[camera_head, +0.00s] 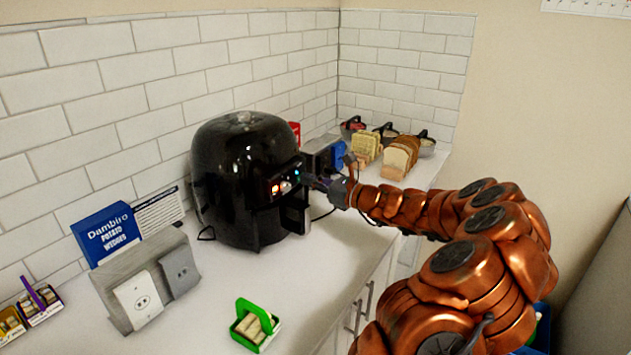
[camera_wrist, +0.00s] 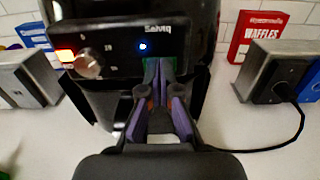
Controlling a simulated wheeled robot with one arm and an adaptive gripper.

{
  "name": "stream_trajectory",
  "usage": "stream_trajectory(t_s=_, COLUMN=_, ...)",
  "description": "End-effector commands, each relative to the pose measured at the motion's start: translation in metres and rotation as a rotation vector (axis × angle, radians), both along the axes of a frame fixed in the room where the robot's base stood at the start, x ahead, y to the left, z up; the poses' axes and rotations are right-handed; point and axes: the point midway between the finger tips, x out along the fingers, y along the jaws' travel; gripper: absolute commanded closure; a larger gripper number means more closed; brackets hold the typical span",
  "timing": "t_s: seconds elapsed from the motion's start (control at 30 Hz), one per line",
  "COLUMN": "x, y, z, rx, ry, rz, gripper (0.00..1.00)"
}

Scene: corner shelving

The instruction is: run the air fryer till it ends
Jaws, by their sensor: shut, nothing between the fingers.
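The air fryer (camera_head: 235,175) is a black rounded unit standing on the counter; it also fills the upper middle of the wrist view (camera_wrist: 120,45). Its front panel has a lit orange-red square (camera_wrist: 67,55) at left, a silver knob (camera_wrist: 88,65), and a lit blue light (camera_wrist: 142,46) at right. The basket front (camera_head: 295,213) sits below the panel, with no visible gap. My gripper (camera_head: 312,182) is shut and empty, with its tips (camera_wrist: 160,78) at the panel's right part, just below and right of the blue light. Whether the tips touch the panel cannot be told.
A grey outlet box (camera_wrist: 268,72) with a plugged-in black cord stands right of the fryer in the wrist view. Another outlet box (camera_head: 150,280), a blue potato wedges box (camera_head: 107,235) and a green holder (camera_head: 254,326) are nearer. Bread racks (camera_head: 400,158) and bowls stand behind.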

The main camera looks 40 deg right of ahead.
Motion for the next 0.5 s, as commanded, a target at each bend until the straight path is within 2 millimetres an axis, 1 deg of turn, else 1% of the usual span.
stream_trajectory(t_s=0.33, x=0.0008, y=0.0003, z=0.0, rx=0.0, ry=0.0, rz=0.0, gripper=1.0)
stream_trajectory(t_s=0.5, x=0.0081, y=0.0031, z=0.001, rx=0.0, ry=-0.002, rz=0.002, gripper=1.0)
